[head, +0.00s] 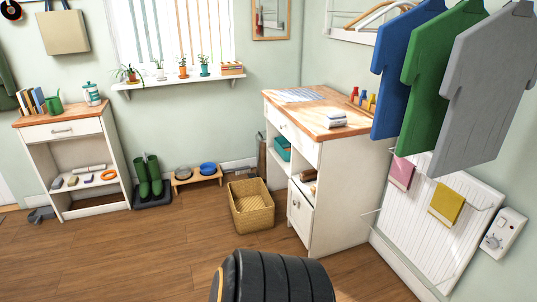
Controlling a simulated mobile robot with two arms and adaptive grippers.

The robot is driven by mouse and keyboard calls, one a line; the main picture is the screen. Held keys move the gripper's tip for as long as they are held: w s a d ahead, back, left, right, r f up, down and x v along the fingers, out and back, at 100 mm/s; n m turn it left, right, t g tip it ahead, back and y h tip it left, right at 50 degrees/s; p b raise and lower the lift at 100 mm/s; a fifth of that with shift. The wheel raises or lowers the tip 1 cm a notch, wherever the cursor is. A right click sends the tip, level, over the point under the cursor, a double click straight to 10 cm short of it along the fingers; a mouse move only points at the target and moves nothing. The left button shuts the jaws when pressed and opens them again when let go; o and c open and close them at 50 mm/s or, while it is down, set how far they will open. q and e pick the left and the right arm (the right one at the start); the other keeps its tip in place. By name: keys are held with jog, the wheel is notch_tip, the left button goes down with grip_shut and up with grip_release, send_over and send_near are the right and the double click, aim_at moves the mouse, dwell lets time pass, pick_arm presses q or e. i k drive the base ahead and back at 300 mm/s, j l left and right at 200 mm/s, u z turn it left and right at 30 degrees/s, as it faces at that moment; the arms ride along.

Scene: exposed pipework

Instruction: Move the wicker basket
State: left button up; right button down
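The wicker basket (257,218) is tan, woven and open-topped. It stands upright on the wooden floor near the middle of the head view, just left of the white cabinet with the wooden top. Its inside looks empty. Neither of my grippers is in view, and nothing is holding the basket.
The white cabinet (340,205) stands right of the basket. A raised bowl stand (197,178) and green boots (149,178) on a dark tray are to its left. A radiator (440,230) is at the right. Open floor (130,250) lies in front and left.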

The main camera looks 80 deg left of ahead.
aim_at(253, 207)
jog(key=u, duration=2.95)
jog(key=z, duration=0.25)
jog(key=i+j+z, duration=0.75)
jog(key=i+j, duration=0.25)
